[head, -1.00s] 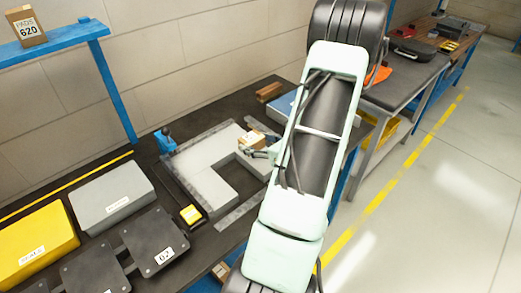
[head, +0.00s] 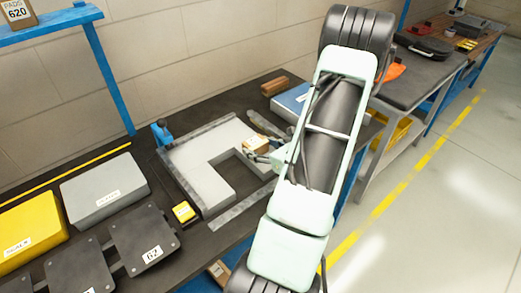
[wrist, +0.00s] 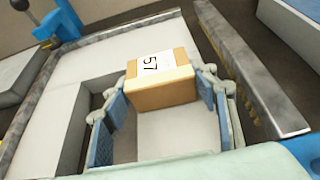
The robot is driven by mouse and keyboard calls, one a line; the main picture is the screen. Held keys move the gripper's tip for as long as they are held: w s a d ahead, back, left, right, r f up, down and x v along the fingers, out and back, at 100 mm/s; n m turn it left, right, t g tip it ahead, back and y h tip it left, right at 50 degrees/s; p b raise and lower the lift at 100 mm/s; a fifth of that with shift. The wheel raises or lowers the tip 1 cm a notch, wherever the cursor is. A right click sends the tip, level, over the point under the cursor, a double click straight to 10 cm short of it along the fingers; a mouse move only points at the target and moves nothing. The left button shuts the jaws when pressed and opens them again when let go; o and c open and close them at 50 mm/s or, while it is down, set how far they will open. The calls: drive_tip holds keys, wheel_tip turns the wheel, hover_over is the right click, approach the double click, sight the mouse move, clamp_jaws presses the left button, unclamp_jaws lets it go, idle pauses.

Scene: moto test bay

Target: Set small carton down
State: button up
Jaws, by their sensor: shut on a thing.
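The small carton is a tan box with a white label reading 57 (wrist: 165,85). It also shows in the head view (head: 254,145), partly hidden by my gripper and arm. My gripper (wrist: 160,100) is shut on the carton, with a blue-padded finger at each side of it. In the head view my gripper (head: 266,155) is over the right part of a pale grey U-shaped block (head: 195,160). I cannot tell whether the carton touches the block.
Metal bars (wrist: 245,65) edge the block. A blue clamp (head: 162,132) stands at its left corner. A yellow box (head: 30,235), a grey box (head: 105,190) and dark plates (head: 145,240) lie to the left. A blue case (head: 293,103) and brown blocks (head: 274,86) are behind.

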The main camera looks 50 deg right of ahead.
drive_tip(key=shift+f, duration=0.15)
drive_tip(key=o, duration=1.2)
drive_tip(key=shift+o, duration=0.2)
drive_tip(key=shift+r, duration=0.2)
drive_tip(key=v, duration=1.2)
drive_tip(key=shift+b, duration=0.4)
